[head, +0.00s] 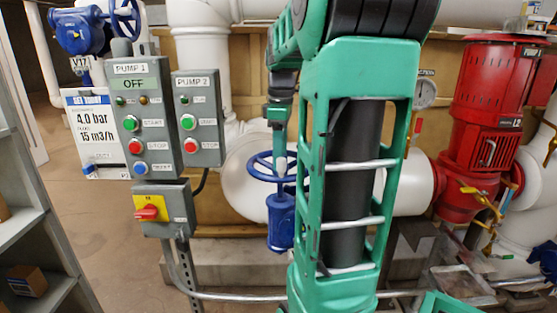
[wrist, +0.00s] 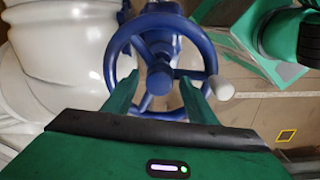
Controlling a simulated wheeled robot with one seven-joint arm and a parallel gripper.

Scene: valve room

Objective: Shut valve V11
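A blue handwheel valve (head: 281,222) stands upright in the middle of the head view, in front of white pipework. No tag reading V11 is legible on it. Its wheel also fills the upper middle of the wrist view (wrist: 160,14), with a pale knob (wrist: 223,87) on the right of the rim. My gripper (wrist: 158,92) is open, with its two green fingers apart and over the left and right lower parts of the rim. I cannot tell whether they touch it. In the head view my gripper (head: 279,152) is above the wheel, partly hidden by my arm.
Another blue valve (head: 82,32), tagged what looks like V17, is at the upper left. The pump 1 panel (head: 146,125), reading OFF, and pump 2 panel (head: 198,120) stand left of the wheel. A red motor (head: 488,110) is right. A grey shelf (head: 25,225) edges the far left.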

